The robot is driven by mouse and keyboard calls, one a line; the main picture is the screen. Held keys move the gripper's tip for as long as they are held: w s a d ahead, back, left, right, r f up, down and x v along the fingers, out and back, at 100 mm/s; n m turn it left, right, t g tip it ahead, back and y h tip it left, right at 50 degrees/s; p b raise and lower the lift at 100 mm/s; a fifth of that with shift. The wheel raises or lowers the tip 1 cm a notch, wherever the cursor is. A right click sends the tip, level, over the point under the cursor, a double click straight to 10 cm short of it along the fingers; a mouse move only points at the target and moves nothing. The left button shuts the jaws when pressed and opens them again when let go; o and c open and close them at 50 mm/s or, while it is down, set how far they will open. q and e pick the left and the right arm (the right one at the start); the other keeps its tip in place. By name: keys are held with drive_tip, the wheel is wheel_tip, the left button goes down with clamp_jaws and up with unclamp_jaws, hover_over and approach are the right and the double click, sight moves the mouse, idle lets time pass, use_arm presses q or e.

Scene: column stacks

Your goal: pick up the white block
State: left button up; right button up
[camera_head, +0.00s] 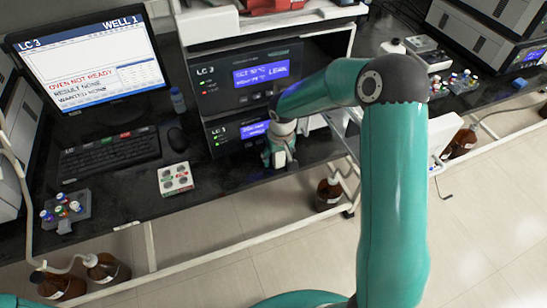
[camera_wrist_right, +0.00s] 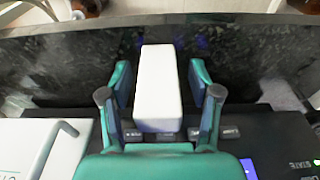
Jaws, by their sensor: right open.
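The white block (camera_wrist_right: 158,85) shows in the right wrist view as a long, plain white box, lying between the two teal fingers of my right gripper (camera_wrist_right: 159,78). A gap shows on each side of the block, so the fingers are open and appear apart from it. In the head view my right gripper (camera_head: 279,158) is low in front of the instrument stack, near the bench's front part. There the block is mostly hidden by the gripper and too small to make out clearly. My left gripper is not in view.
The LC 3 instrument stack (camera_head: 245,82) stands right behind my right gripper. The dark bench (camera_head: 130,195) holds a keyboard (camera_head: 110,153), a mouse (camera_head: 177,139), a white vial tray (camera_head: 175,179) and a grey vial rack (camera_head: 65,211). Brown bottles (camera_head: 328,194) stand below.

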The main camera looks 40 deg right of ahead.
drive_tip(key=c, duration=1)
drive_tip(key=shift+o, duration=0.2)
